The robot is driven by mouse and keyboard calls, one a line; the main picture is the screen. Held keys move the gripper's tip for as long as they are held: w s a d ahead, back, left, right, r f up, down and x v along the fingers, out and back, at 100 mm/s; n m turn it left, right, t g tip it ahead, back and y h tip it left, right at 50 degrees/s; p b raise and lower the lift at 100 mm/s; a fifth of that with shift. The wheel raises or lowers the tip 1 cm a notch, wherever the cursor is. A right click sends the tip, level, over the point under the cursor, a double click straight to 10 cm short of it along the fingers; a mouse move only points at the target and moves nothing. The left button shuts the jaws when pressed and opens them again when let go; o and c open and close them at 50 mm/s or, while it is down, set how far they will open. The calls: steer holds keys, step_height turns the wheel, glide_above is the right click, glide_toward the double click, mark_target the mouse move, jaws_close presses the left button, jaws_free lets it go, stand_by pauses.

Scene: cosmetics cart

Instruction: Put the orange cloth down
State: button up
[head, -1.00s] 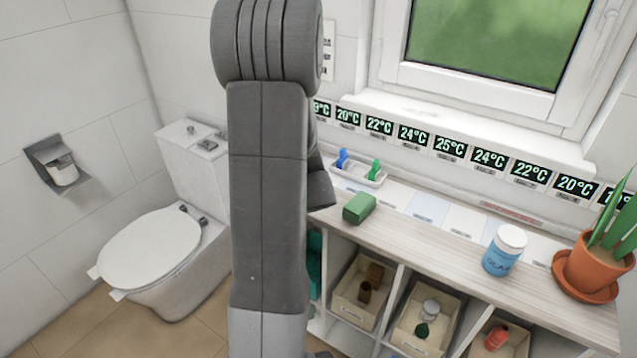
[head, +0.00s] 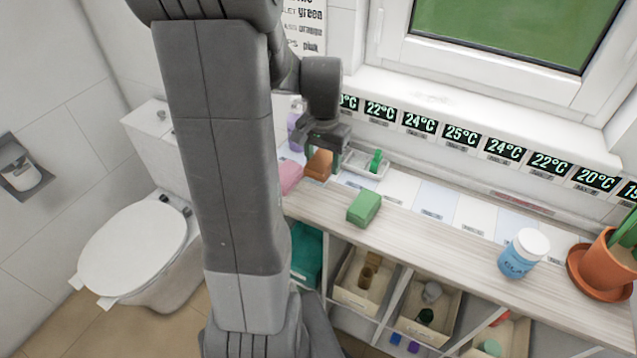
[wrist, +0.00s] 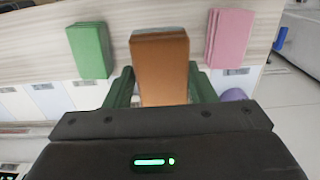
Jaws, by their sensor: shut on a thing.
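The orange cloth (head: 319,164) is a folded brown-orange block at the left part of the cart top. It also shows in the wrist view (wrist: 160,70), between the two dark green fingers. My gripper (head: 324,150) is shut on it from above, in front of the small white tray. In the wrist view my gripper (wrist: 160,88) has a finger on each side of the cloth. I cannot tell for sure whether the cloth touches the cart top. A pink cloth (head: 290,176) lies to its left and a green cloth (head: 364,208) to its right.
The white tray (head: 352,166) holding a green item (head: 375,160) is just behind. A blue jar (head: 523,253) and a potted plant (head: 598,265) stand farther right. Bins (head: 366,281) sit in the shelves below. Cart top between green cloth and jar is clear.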

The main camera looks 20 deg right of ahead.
mark_target(323, 160)
step_height(323, 160, down, 9)
steer(key=shift+p, duration=0.3)
steer(key=o, duration=0.9)
step_height(323, 160, up, 12)
steer(key=shift+s+r, duration=0.1)
stand_by(0.3)
